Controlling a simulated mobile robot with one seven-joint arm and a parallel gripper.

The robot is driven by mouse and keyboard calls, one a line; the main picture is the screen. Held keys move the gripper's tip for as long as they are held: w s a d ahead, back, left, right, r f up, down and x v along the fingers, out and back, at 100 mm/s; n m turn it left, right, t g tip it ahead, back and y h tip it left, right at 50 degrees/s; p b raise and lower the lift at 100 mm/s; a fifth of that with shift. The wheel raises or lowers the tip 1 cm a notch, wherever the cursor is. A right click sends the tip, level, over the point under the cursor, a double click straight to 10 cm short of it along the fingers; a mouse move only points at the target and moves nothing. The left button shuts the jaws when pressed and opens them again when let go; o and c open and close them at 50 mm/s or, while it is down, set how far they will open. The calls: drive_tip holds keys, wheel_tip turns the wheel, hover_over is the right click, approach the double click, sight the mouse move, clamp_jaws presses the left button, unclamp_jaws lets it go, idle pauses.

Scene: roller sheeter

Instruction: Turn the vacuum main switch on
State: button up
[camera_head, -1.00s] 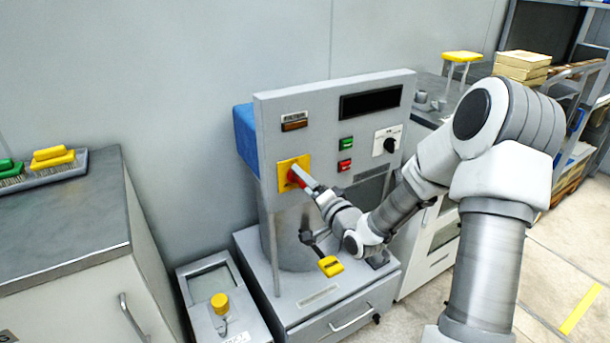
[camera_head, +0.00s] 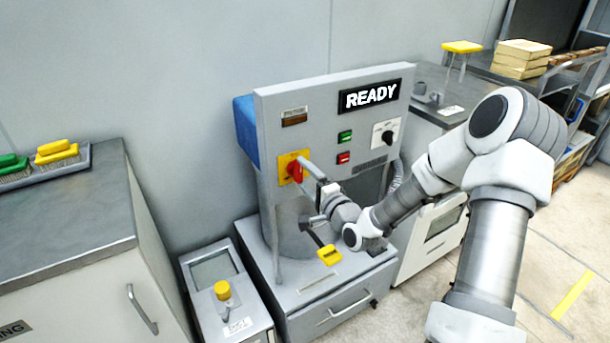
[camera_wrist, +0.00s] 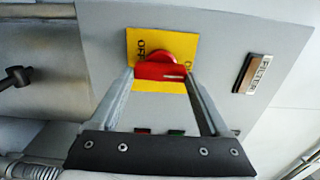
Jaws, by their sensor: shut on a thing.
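The vacuum main switch is a red rotary knob (camera_head: 294,171) on a yellow plate (camera_head: 283,166), at the left of the grey machine panel. In the wrist view the red knob (camera_wrist: 164,68) sits between my gripper's two fingers (camera_wrist: 160,75), and the yellow plate (camera_wrist: 180,48) shows "OFF" lettering at its left part. My gripper (camera_head: 306,168) is shut on the red knob. The machine's display (camera_head: 369,96) reads "READY". The knob's lower side is partly hidden by the fingers in the head view.
The panel also bears a green button (camera_head: 345,137), a red button (camera_head: 344,158) and a black selector (camera_head: 386,135). A yellow-handled lever (camera_head: 329,254) is below my wrist. A pedestal with a yellow button (camera_head: 222,290) and a grey cabinet (camera_head: 70,210) stand left.

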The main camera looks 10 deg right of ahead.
drive_tip(key=o, duration=1.2)
drive_tip(key=p+v, duration=0.5)
drive_tip(key=v, duration=1.2)
drive_tip(key=shift+s+r+p, duration=0.1)
drive_tip(key=shift+s+p, duration=0.05)
drive_tip(key=shift+p, duration=0.2)
